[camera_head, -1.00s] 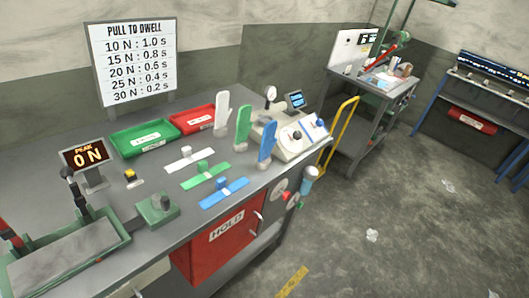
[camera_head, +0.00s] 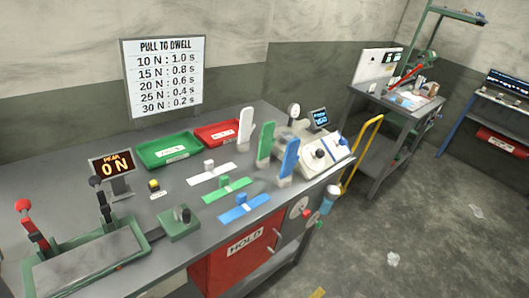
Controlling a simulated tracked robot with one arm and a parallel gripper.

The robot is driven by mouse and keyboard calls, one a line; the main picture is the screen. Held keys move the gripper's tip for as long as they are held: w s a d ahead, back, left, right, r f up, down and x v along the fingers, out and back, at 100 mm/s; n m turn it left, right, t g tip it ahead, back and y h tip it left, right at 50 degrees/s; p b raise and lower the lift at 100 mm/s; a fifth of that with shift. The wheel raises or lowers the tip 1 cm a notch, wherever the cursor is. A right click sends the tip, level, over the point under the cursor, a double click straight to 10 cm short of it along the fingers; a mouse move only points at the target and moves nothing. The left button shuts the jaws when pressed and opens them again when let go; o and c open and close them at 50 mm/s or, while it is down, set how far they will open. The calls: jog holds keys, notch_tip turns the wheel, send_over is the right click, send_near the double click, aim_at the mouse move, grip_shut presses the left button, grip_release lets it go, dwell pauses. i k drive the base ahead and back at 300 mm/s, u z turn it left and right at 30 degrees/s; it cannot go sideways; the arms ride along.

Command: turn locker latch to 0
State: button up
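The red locker (camera_head: 225,268) marked HOLD sits under the front edge of the grey workbench. A small pale handle (camera_head: 277,240) shows near the right edge of its door and looks like the latch. It is too small to read its angle or any marks on it. The door looks closed. The lower part of the locker is cut off by the bottom of the picture. My gripper is not in view, so I cannot tell where it is relative to the latch.
A round dial (camera_head: 298,207) and a cup (camera_head: 329,199) are right of the locker. Floor (camera_head: 430,215) at right is mostly clear.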

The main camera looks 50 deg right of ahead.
aim_at(306, 213)
jog(key=z, duration=1.45)
jog(key=k, duration=1.15)
jog(key=z, duration=0.5)
jog(key=i, duration=1.7)
jog(key=u, duration=0.2)
